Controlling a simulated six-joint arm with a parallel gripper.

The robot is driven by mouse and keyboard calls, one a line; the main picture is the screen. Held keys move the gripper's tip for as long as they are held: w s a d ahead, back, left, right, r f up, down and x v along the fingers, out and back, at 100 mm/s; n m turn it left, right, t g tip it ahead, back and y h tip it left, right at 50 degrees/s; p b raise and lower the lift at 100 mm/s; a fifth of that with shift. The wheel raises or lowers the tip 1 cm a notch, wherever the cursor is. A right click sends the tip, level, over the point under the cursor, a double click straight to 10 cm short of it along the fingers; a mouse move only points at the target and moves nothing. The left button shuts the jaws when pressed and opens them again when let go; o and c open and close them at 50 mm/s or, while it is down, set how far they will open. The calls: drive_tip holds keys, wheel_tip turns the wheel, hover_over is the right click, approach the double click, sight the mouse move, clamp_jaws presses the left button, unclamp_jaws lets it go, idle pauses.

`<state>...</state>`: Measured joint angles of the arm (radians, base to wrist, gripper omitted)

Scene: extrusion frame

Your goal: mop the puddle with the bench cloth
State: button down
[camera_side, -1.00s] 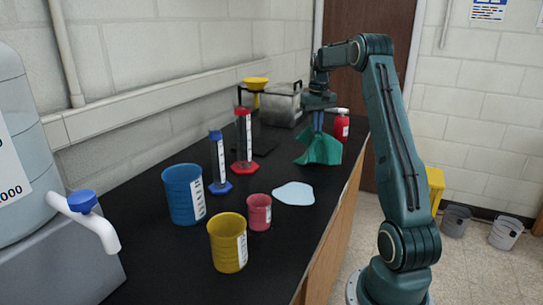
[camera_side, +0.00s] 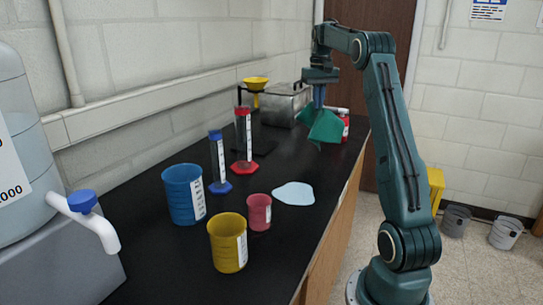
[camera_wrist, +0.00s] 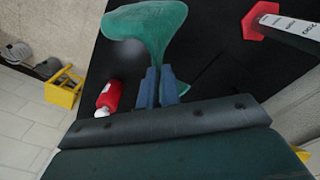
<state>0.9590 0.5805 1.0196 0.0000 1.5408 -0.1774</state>
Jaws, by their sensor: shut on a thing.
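The bench cloth (camera_side: 322,127) is green and hangs from my gripper (camera_side: 319,98) over the far part of the black bench in the side view. My gripper is shut on it. The cloth (camera_wrist: 146,30) also shows ahead of the blue fingers (camera_wrist: 158,82) in the wrist view. The puddle (camera_side: 294,194) is a pale blue flat patch on the bench, nearer the camera than the cloth and apart from it. It does not show in the wrist view.
A red bottle (camera_side: 344,124) stands close beside the cloth. Red (camera_side: 244,140) and blue (camera_side: 219,162) cylinders stand left of the puddle. Blue (camera_side: 184,193), pink (camera_side: 258,212) and yellow (camera_side: 228,243) beakers stand near it. A metal bath (camera_side: 285,104) is behind.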

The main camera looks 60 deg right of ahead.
wheel_tip(320, 180, up, 2)
drive_tip(key=shift+r, duration=0.2)
drive_tip(key=shift+a, duration=0.15)
drive_tip(key=s+a+f, duration=0.2)
drive_tip(key=a+f, duration=0.1)
drive_tip(key=a, duration=0.6)
drive_tip(key=s+a+f, duration=0.2)
drive_tip(key=a+f, duration=0.1)
drive_tip(key=a, duration=0.6)
drive_tip(key=s+a+f, duration=0.2)
drive_tip(key=a+f, duration=0.2)
drive_tip(key=a, duration=0.6)
drive_tip(key=shift+f, duration=0.1)
drive_tip(key=shift+f, duration=4.4)
